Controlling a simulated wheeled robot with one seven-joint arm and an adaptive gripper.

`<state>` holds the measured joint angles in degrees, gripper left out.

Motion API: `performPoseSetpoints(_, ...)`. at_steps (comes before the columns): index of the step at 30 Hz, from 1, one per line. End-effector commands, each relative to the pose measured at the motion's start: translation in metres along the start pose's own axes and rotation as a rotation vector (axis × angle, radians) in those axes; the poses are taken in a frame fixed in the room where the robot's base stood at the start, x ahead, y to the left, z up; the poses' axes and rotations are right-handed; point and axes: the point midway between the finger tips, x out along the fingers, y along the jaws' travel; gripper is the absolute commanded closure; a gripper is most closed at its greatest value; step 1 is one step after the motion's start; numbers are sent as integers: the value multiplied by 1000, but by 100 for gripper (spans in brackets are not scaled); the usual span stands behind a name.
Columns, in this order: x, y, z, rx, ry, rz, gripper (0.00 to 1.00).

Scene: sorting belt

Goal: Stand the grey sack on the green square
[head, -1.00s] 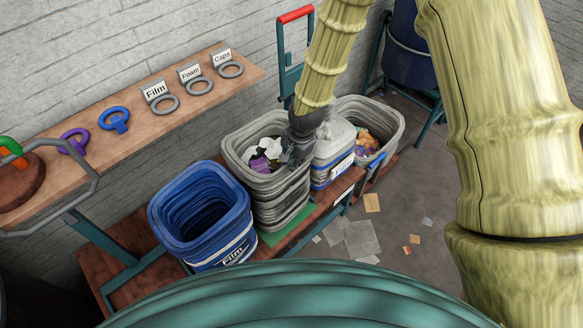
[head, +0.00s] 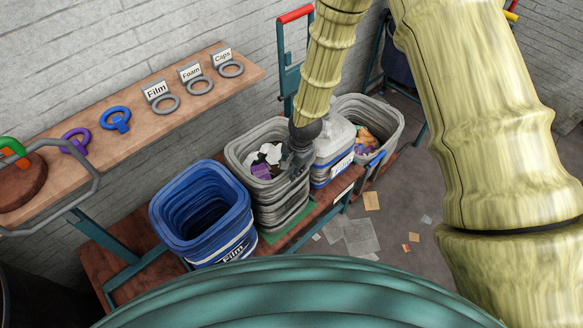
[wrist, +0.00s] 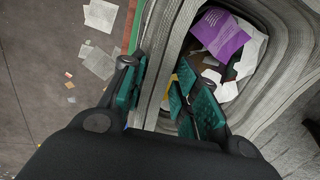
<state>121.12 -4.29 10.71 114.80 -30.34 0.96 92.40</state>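The grey sack (head: 281,214) stands upright on the green square (head: 303,232), of which a strip shows along its front right side. White and purple scraps lie inside it. In the wrist view the sack's rim (wrist: 156,65) runs between my fingers, and a green strip (wrist: 136,28) shows beside it. My gripper (head: 299,160) is at the sack's right rim. In the wrist view my gripper (wrist: 158,90) has its fingers apart, one outside the wall and others inside, with some space beside the inner ones. It looks open.
A blue Film bin (head: 236,246) stands close on the left. A white and blue container (head: 334,160) and another grey bin (head: 393,115) stand on the right. A shelf (head: 140,127) with rings and labels runs behind. Scraps (head: 360,236) lie on the floor.

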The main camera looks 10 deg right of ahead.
Motion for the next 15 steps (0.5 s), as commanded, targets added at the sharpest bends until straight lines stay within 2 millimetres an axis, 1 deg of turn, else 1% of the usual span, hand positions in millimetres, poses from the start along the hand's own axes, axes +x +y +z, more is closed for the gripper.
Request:
performPoseSetpoints(8, 0, 0, 0, 0, 0, 0, 62)
performPoseSetpoints(13, -5, -1, 0, 0, 0, -1, 62)
performPoseSetpoints(15, -9, -1, -1, 1, 1, -2, 62)
